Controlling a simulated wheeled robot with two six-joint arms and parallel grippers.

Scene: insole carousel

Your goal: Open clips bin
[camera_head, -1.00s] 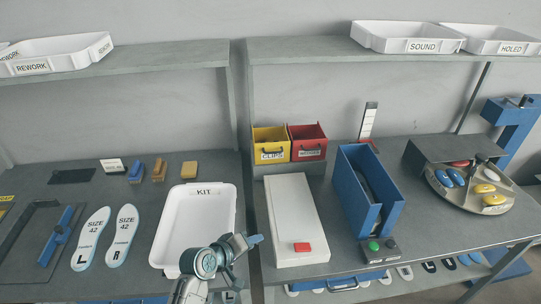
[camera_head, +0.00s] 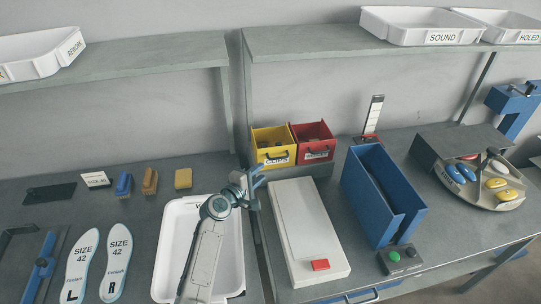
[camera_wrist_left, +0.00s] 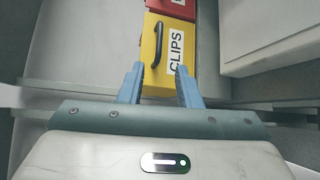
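The yellow clips bin (camera_head: 273,146) stands at the back of the right bench, with a dark handle and a CLIPS label on its front. It also shows in the left wrist view (camera_wrist_left: 166,62), its handle (camera_wrist_left: 158,45) just beyond the fingertips. My left gripper (camera_head: 259,178) is over the gap between the benches, in front of and below the bin. Its blue fingers (camera_wrist_left: 159,74) are apart, with nothing held between them. The handle is not between the fingers. My right gripper is not in view.
A red bin (camera_head: 313,142) adjoins the clips bin. A white box with a red button (camera_head: 308,225) and a blue open-topped holder (camera_head: 378,195) stand to the right. The white kit tray (camera_head: 171,240) lies below my left arm. A shelf (camera_head: 330,38) runs above.

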